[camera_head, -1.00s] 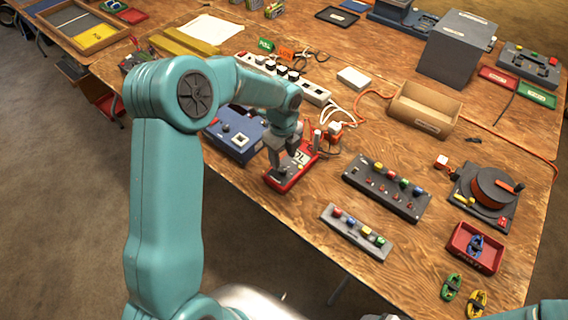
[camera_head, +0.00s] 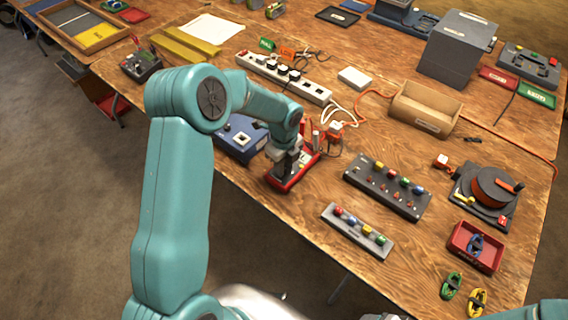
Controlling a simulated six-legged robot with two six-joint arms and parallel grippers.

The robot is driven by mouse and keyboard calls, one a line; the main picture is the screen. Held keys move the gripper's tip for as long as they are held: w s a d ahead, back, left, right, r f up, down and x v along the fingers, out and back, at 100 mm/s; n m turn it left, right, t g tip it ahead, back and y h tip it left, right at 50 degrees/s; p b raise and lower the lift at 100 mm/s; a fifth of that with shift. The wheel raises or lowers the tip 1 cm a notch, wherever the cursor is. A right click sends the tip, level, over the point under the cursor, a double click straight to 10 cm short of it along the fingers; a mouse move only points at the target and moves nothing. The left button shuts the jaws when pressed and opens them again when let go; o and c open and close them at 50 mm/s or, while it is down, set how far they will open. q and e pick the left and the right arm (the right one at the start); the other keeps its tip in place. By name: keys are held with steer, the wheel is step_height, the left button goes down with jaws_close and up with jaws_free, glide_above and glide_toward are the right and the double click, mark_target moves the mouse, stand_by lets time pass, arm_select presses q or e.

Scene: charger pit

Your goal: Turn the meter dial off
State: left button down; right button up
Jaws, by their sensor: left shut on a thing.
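The red meter (camera_head: 279,187) lies on the wooden table near its front edge, in the middle of the head view. My left gripper (camera_head: 284,169) points down over the meter, its fingers low against the meter's face. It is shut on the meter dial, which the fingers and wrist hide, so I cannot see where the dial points. My right gripper is not in view; only a bit of my right arm shows at the lower right corner.
A blue box (camera_head: 238,138) stands close to the left of the meter. A white power strip (camera_head: 287,76) and orange cables (camera_head: 362,104) lie behind. To the right are a dark button panel (camera_head: 387,190) and a grey panel (camera_head: 357,231).

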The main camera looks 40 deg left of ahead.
arm_select(q)
steer(key=shift+f+n+b, duration=0.15)
steer(key=shift+n+b, duration=0.55)
steer(key=shift+n, duration=0.3)
steer(key=n+b, duration=0.2)
steer(key=n, duration=0.1)
steer(key=shift+n, duration=0.3)
steer(key=n+b, duration=0.2)
steer(key=n, duration=0.4)
steer(key=shift+b, duration=0.35)
steer(key=n+b, duration=0.2)
steer(key=n, duration=0.4)
steer(key=shift+n, duration=0.3)
steer(key=n+b, duration=0.2)
steer(key=n, duration=0.3)
steer(key=shift+n, duration=0.3)
steer(key=c, duration=0.9)
jaws_free()
